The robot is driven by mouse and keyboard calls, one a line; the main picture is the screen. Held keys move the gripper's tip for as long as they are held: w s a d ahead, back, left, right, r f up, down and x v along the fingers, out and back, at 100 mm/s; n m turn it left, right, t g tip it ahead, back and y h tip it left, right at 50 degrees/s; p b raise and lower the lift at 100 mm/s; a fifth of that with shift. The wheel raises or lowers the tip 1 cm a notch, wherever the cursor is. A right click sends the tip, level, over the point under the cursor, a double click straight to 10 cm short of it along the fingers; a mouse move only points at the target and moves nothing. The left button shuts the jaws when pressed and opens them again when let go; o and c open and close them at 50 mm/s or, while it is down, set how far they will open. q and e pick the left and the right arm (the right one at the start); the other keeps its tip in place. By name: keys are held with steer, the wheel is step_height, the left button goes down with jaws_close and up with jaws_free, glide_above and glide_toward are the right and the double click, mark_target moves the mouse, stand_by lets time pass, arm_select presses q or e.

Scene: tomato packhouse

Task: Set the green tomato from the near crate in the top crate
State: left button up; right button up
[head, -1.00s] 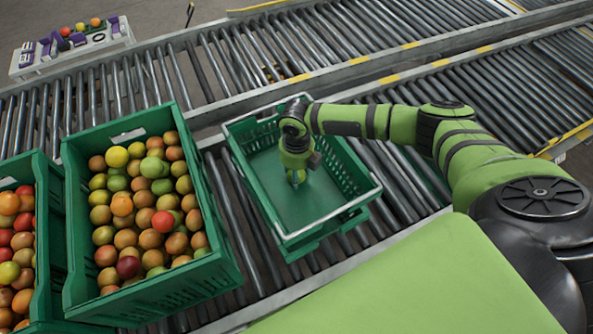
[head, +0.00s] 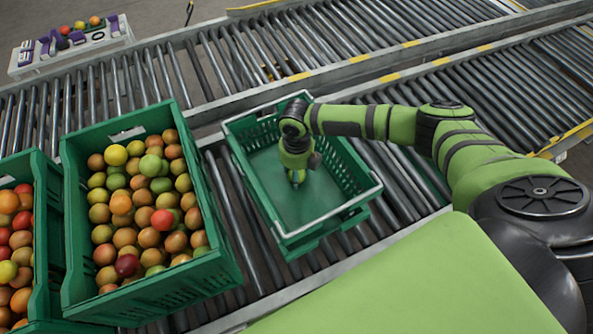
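An empty-looking green crate (head: 350,213) stands on the roller conveyor in the middle, on top of another green crate whose edge shows below it. My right gripper (head: 297,181) points down inside this upper crate, above its floor. My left gripper is not in view.
Another crate of tomatoes (head: 45,290) stands at the far left, cut off by the frame. A second roller conveyor (head: 250,62) runs behind. A white bench (head: 72,55) with several tomatoes stands at the back left. Rollers right of the upper crate are bare.

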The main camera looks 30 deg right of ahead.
steer(key=shift+f, duration=0.2)
steer(key=o, duration=0.9)
steer(key=c, duration=0.3)
steer(key=shift+c, duration=0.2)
step_height(320, 180, up, 7)
steer(key=p, duration=0.6)
steer(key=shift+p, duration=0.3)
